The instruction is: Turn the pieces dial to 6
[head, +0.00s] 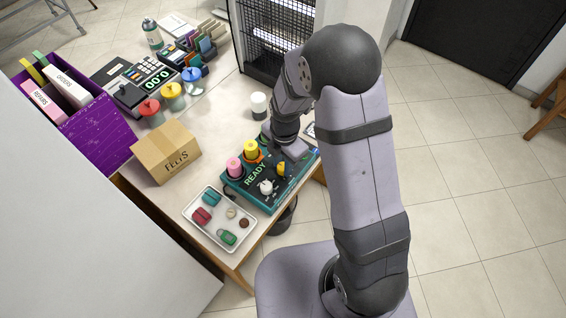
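A teal control panel (262,204) with a lit READY display (255,172) lies at the table's right edge in the head view. A white knob (266,187) and a yellow knob (282,170) sit on its top. Their labels and settings are too small to read, so I cannot tell which one is the pieces dial. My gripper (292,150) points down over the panel's far right part, just beyond the yellow knob. Its fingertips are too small and partly hidden, so I cannot tell whether it is open or touching anything.
Pink (235,168) and yellow (251,151) cylinders stand at the panel's left edge. A white tray (210,239) of small items lies in front, left of the panel. A cardboard box (166,152) stands left. A white-lidded jar (259,105) stands behind. A register (140,85) is farther back.

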